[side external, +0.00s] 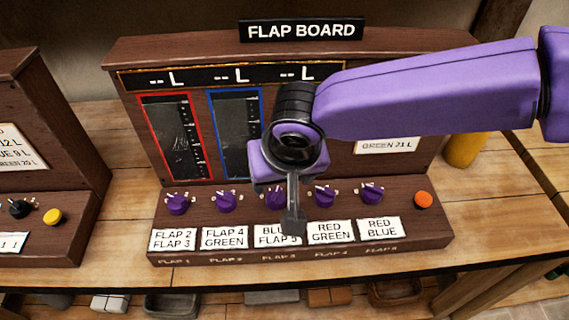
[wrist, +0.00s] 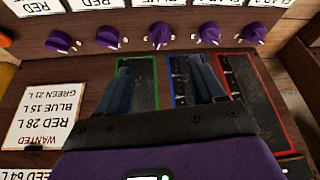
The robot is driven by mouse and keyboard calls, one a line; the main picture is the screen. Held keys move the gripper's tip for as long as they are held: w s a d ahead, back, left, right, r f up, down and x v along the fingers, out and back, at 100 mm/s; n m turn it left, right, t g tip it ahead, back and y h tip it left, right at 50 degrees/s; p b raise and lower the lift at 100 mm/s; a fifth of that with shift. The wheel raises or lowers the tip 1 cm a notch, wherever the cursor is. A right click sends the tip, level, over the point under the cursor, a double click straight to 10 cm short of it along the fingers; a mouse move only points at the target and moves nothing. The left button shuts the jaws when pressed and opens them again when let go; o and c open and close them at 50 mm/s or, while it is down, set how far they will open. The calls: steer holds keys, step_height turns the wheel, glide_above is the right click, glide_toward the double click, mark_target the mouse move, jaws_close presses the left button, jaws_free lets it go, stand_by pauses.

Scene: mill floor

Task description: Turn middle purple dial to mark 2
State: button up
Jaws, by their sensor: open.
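A row of several purple dials runs along the sloped lower panel of the flap board. The middle purple dial (side external: 271,200) is partly hidden by my gripper in the side view. It shows whole in the wrist view (wrist: 159,36), with a pale pointer line on its grip. The small marks around it are too small to read. My gripper (side external: 293,222) hangs in front of this dial. In the wrist view my gripper (wrist: 163,65) has its two fingers spread apart with nothing between them, and the middle dial lies beyond the tips, roughly centred between them.
Neighbouring dials (side external: 226,202) and (side external: 325,195) stand close on both sides. An orange button (side external: 424,200) is at the panel's right end. White label cards (side external: 225,238) sit below the dials. Another wooden board (side external: 40,150) stands at left, a yellow container (side external: 463,150) at right.

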steer(key=shift+v, duration=2.2)
steer(key=s+d+n+g, duration=0.1)
steer(key=s+d+n, duration=0.2)
steer(key=d, duration=0.9)
steer(key=s+d+n+g, duration=0.1)
steer(key=s+d+n, duration=0.1)
steer(key=d, duration=0.9)
steer(key=s+d+n+g, duration=0.1)
steer(key=s+d+n, duration=0.2)
steer(key=d, duration=0.9)
steer(key=s+d+f+n+g, duration=0.1)
steer(key=s+d+f+n, duration=0.1)
steer(key=s+d, duration=0.7)
steer(key=shift+d+f+n, duration=0.3)
steer(key=shift+d+f, duration=0.25)
steer(key=shift+d, duration=0.65)
steer(key=shift+w+a, duration=0.1)
steer(key=shift+w, duration=0.05)
